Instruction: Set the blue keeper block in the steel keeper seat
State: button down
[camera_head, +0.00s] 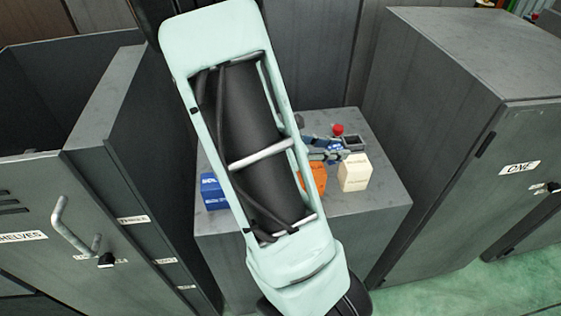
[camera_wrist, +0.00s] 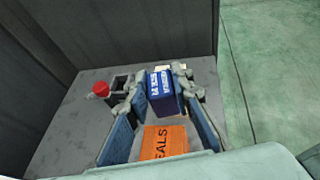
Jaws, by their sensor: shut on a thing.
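My gripper (camera_head: 324,151) is over the grey cabinet top, and its fingers are shut on a blue block (camera_head: 335,146). In the wrist view the blue block (camera_wrist: 162,92), with white lettering, sits between the fingertips (camera_wrist: 160,88). The keeper seat (camera_head: 354,143), a small grey open-topped box, stands just right of the gripper in the head view. In the wrist view the seat (camera_wrist: 119,84) is left of the block, apart from it, and looks empty. The block's underside and its height above the top are hidden.
A red knob (camera_head: 338,130) stands beside the seat. An orange box (camera_wrist: 166,142) and a cream box (camera_head: 354,173) stand close to the gripper. Another blue box (camera_head: 212,192) is at the left of the cabinet top (camera_head: 230,222). Tall grey cabinets flank both sides.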

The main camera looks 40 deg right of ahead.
jog(key=w+d+f, duration=0.1)
jog(key=w+f, duration=0.1)
jog(key=w, duration=0.3)
jog(key=w+d+f+n+t, duration=0.1)
jog(key=w+d+f, duration=0.1)
jog(key=w, duration=0.3)
jog(key=w+d+f+n+t+b, duration=0.1)
jog(key=w+f, duration=0.2)
jog(key=w, duration=0.3)
jog(key=shift+d+f, duration=0.2)
jog(key=shift+f, duration=0.2)
jog(key=shift+w+d+f, duration=0.15)
jog(key=shift+w+f, duration=0.25)
jog(key=shift+f, duration=1.7)
jog(key=shift+f+h+b, duration=0.2)
jog(key=shift+h+b, duration=0.1)
jog(key=shift+b, duration=0.05)
jog(key=c, duration=1.7)
grip_release()
